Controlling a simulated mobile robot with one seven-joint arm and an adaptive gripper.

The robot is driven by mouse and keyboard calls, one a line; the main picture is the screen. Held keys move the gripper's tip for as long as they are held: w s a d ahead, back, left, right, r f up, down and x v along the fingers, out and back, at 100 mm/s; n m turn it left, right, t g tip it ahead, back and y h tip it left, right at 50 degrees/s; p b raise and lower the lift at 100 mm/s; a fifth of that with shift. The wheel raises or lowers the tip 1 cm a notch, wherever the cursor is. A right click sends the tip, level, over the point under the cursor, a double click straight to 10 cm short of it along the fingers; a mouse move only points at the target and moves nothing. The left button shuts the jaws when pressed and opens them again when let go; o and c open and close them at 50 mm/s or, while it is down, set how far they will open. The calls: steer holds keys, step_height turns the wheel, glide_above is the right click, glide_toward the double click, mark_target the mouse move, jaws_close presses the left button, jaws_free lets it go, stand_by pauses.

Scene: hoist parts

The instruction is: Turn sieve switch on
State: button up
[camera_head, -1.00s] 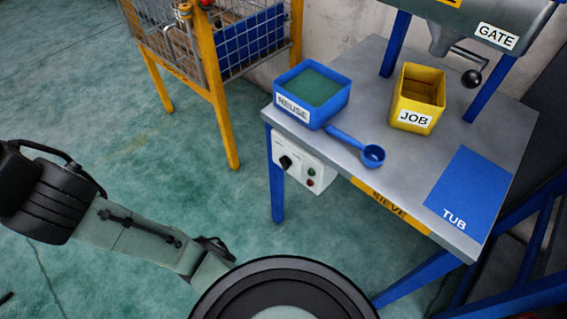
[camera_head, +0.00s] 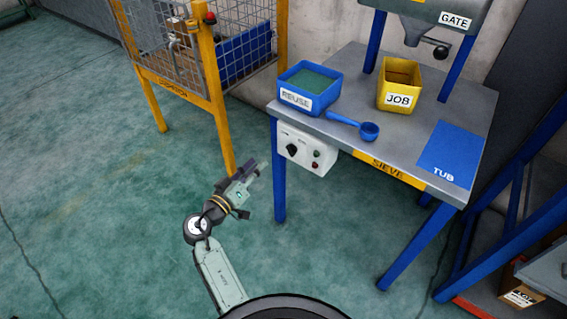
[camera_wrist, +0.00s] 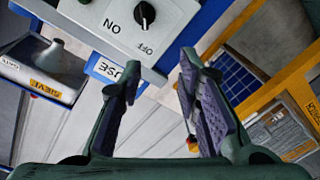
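The sieve switch is a black rotary knob (camera_head: 292,150) on a white control box (camera_head: 304,160) under the front left edge of the sieve table (camera_head: 360,148). In the wrist view the knob (camera_wrist: 145,14) shows at the top between upside-down ON and OFF labels.
A blue REUSE tub (camera_head: 310,87), a blue scoop (camera_head: 345,119) and a yellow JOB tub (camera_head: 399,86) stand on the table. A yellow-framed cage (camera_head: 209,85) stands left. The floor between is clear.

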mark_target(288, 151)
steer(key=shift+h, duration=0.6)
steer(key=w+d+p, duration=0.1)
steer(key=w+d, duration=0.1)
steer(key=d, duration=0.1)
steer(key=w+d+f, duration=0.1)
steer(key=w+d, duration=0.1)
steer(key=w+d+p, duration=0.1)
steer(key=w+d, duration=0.2)
steer(key=shift+w+d+f+p, duration=0.1)
steer(key=shift+d+f+p, duration=0.05)
steer(key=shift+d+p, duration=0.2)
steer(key=shift+c, duration=0.5)
jaws_close()
